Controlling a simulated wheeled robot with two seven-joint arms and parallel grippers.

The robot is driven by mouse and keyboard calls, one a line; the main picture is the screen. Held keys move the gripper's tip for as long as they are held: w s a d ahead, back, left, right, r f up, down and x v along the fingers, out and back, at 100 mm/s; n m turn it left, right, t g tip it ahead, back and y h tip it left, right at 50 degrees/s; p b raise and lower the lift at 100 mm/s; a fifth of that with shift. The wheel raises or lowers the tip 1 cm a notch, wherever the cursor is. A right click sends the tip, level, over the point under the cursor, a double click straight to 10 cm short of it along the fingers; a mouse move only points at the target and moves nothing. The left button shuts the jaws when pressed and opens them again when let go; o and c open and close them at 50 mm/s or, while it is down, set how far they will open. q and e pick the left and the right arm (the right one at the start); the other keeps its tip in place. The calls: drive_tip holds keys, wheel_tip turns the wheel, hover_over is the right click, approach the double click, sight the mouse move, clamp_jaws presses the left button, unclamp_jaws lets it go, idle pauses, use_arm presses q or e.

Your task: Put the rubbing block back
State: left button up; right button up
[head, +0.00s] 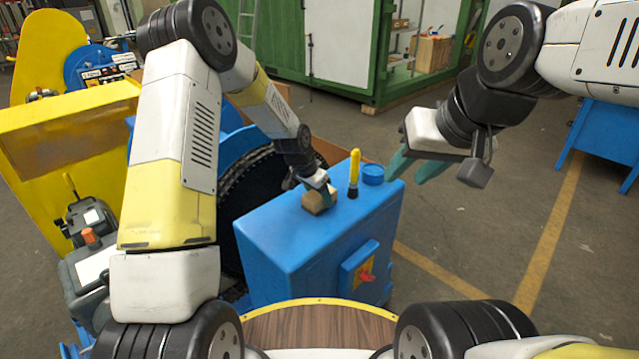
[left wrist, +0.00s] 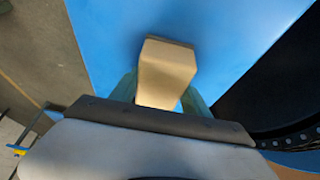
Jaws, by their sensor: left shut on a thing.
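The rubbing block is a small tan block (head: 314,205) at the top of the blue cabinet (head: 275,235), near its middle. My left gripper (head: 320,192) is shut on the block from above. In the left wrist view the block (left wrist: 165,72) sits between the two teal fingers, with its far end sticking out past them over the blue surface. Whether its underside touches the cabinet top is hidden. My right gripper (head: 415,168) is open and empty, hanging in the air to the right of the cabinet top.
A dark chain wheel (head: 255,185) is left of the cabinet. A red switch (head: 366,274) sticks out of the front face.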

use_arm(q)
drive_tip(key=o, duration=1.3)
drive_tip(key=s+a+r+n+y, duration=0.1)
drive_tip(key=s+a+r, duration=0.3)
drive_tip(key=r, duration=0.6)
drive_tip(key=s+a+r+n, duration=0.1)
drive_tip(key=s+a+r, duration=0.3)
drive_tip(key=r, duration=0.6)
drive_tip(key=s+a+r+n+t, duration=0.1)
drive_tip(key=s+a+r+n, duration=0.1)
drive_tip(key=s, duration=0.6)
drive_tip(key=s+a+r+n+t, duration=0.1)
drive_tip(key=s+r, duration=0.3)
drive_tip(key=s, duration=0.4)
drive_tip(key=s+a+r+n+t, duration=0.1)
drive_tip(key=s+a+r+n, duration=0.2)
drive_tip(key=s, duration=0.5)
drive_tip(key=shift+r, duration=0.35)
drive_tip(key=shift+s+a, duration=0.1)
